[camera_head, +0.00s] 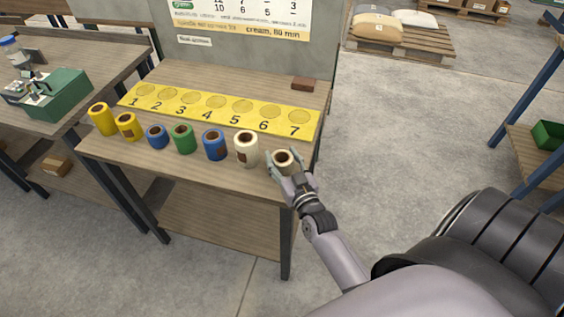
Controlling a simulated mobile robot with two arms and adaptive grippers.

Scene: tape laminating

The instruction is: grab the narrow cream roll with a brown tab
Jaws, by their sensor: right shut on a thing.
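The narrow cream roll (283,157) stands at the right end of a row of tape rolls, near the front right corner of the wooden table. My right gripper (284,164) is shut on it, with a finger on each side. The roll's dark core faces up; a brown tab on it cannot be made out, as the gripper hides much of its side. A taller, wider cream roll (246,148) with a brown tab on its side stands just left of it. My left gripper is not in view.
Left along the row stand blue (215,144), green (182,138), smaller blue (156,136) and yellow (103,118) rolls. Behind them lies a yellow numbered strip (221,121) with empty circles. A brown block (303,83) sits at the back right.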

